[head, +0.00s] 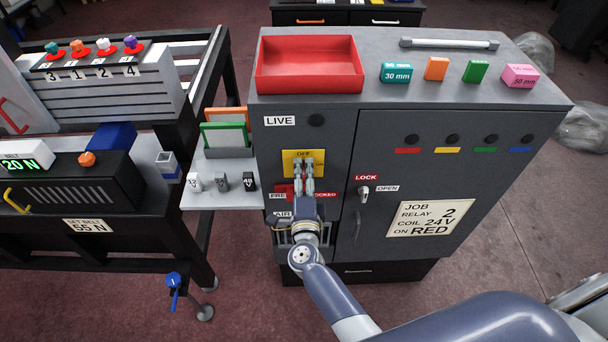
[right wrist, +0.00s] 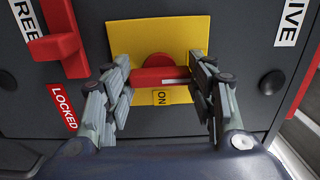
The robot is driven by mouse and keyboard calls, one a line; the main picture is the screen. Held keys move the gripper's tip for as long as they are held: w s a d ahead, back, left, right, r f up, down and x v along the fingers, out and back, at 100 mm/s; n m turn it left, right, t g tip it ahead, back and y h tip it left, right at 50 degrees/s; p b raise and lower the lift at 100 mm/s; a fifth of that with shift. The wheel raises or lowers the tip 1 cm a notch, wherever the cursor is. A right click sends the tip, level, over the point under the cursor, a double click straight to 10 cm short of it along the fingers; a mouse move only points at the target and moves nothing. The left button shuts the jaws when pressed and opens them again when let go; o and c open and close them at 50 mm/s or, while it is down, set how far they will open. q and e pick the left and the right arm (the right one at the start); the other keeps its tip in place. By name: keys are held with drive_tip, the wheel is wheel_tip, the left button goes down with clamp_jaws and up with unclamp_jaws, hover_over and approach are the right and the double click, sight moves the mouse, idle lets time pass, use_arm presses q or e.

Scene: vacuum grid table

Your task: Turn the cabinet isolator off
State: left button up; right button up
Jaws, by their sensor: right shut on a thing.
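The grey cabinet (head: 385,135) stands in the middle of the head view. On its front is the isolator's yellow plate (head: 289,157), with OFF readable at the top. My right gripper (head: 304,165) is in front of the plate and hides the handle there. In the right wrist view, the red isolator handle (right wrist: 160,76) lies between the fingertips of my right gripper (right wrist: 162,85), which is shut on it. Its white mark points right in that view, away from the ON label (right wrist: 161,97); this matches the OFF side. My left gripper is not in view.
Beside the LIVE label (head: 280,120) is a dark lamp (head: 316,121). A red lever (right wrist: 60,42) sits near the FREE and LOCKED labels. The cabinet door has a key lock (head: 364,192). A small shelf (head: 222,195) with fuses adjoins the left side. A red tray (head: 310,84) is on top.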

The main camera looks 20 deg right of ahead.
drive_tip(key=o, duration=1)
drive_tip(key=shift+o, duration=0.2)
drive_tip(key=v, duration=1.2)
drive_tip(key=shift+f, duration=0.1)
